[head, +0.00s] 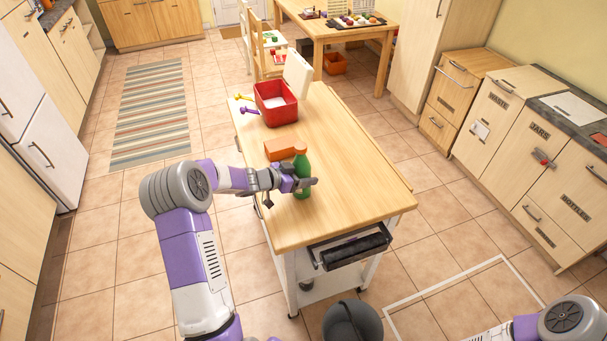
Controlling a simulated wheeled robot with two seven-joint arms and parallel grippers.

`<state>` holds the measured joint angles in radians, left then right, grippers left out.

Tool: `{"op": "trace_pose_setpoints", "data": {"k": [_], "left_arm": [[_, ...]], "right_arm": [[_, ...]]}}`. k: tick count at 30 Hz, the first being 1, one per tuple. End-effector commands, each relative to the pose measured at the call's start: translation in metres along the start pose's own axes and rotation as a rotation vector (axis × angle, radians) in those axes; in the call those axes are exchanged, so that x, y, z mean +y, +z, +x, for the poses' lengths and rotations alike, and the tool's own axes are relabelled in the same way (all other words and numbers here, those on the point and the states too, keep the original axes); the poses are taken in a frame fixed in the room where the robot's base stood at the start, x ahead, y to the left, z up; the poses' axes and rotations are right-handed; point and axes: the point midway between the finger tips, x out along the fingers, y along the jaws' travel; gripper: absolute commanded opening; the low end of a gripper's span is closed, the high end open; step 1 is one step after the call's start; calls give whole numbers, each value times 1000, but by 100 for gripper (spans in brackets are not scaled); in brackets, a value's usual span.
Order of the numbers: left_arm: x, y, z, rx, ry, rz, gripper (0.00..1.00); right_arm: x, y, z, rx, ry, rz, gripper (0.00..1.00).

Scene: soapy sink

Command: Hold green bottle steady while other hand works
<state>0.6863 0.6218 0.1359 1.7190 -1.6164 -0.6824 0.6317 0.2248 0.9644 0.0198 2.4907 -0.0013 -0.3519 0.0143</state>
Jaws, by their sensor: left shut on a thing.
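A green bottle (302,165) stands upright on the wooden top of the kitchen cart (350,165), near its left side. My left gripper (303,184) reaches in from the left and is shut on the bottle at its middle. The fingers hide part of the bottle's body. My right arm shows only as a purple and grey piece at the lower right corner. Its gripper is outside the view.
An orange block (280,148) lies just behind the bottle. The cart's right half is clear.

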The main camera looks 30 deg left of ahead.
Motion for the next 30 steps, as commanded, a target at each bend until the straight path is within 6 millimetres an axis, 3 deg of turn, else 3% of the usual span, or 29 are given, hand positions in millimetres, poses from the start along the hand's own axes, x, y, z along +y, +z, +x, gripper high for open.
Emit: {"op": "trace_pose_setpoints", "data": {"k": [1,6,17,30], "left_arm": [[0,1,1,0,1,0,69],[0,1,0,0,0,0,93],[0,-4,-3,0,-1,1,93],[-1,-4,-90,-1,-4,0,93]], "right_arm": [[0,0,0,0,0,0,67],[0,0,0,0,0,0,67],[0,0,-1,0,0,0,67],[-6,1,-17,0,0,0,67]]}}
